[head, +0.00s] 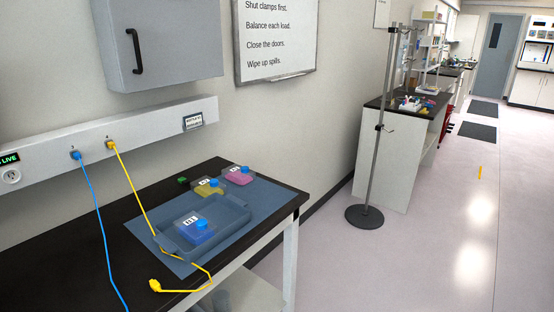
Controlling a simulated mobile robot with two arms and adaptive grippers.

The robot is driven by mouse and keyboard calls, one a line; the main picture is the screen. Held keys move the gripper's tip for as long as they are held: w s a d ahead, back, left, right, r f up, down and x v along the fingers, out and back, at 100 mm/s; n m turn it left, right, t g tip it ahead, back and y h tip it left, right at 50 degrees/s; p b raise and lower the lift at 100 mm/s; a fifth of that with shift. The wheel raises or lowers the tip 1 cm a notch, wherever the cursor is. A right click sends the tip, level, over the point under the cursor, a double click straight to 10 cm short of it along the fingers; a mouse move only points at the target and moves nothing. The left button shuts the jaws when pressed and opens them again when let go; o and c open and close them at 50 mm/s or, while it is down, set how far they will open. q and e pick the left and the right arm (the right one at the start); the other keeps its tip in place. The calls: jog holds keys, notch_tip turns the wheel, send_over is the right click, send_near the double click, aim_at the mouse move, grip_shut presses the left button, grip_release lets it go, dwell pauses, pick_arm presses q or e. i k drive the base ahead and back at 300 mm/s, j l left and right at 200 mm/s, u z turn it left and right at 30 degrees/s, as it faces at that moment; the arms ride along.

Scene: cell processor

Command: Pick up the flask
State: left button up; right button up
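Three flat, clear flasks with blue caps are on the near bench. One flask (198,231) with blue contents and a white label lies in the blue-grey tray (236,236). A flask with yellow contents (209,189) is just behind the tray. A flask with pink contents (237,177) is to its right, on the blue mat (270,197). The label text is too small to read surely. Neither of my grippers is in view.
A yellow cable (133,192) crosses the bench, its plug (156,285) near the front edge. A blue cable (93,215) hangs at left. A small green block (182,180) lies behind. A stand (373,150) rises from the floor, right of the black bench (293,197). The right floor is mostly clear.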

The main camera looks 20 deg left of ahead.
aim_at(205, 186)
jog(key=i+u, duration=0.1)
jog(key=u, duration=0.6)
jog(key=i+l+u, duration=0.4)
jog(key=l, duration=0.2)
jog(key=i+l+u, duration=0.25)
jog(key=l+u, duration=0.2)
jog(key=l, duration=0.25)
jog(key=i+l+u, duration=0.2)
jog(key=l, duration=0.2)
jog(key=k, duration=0.1)
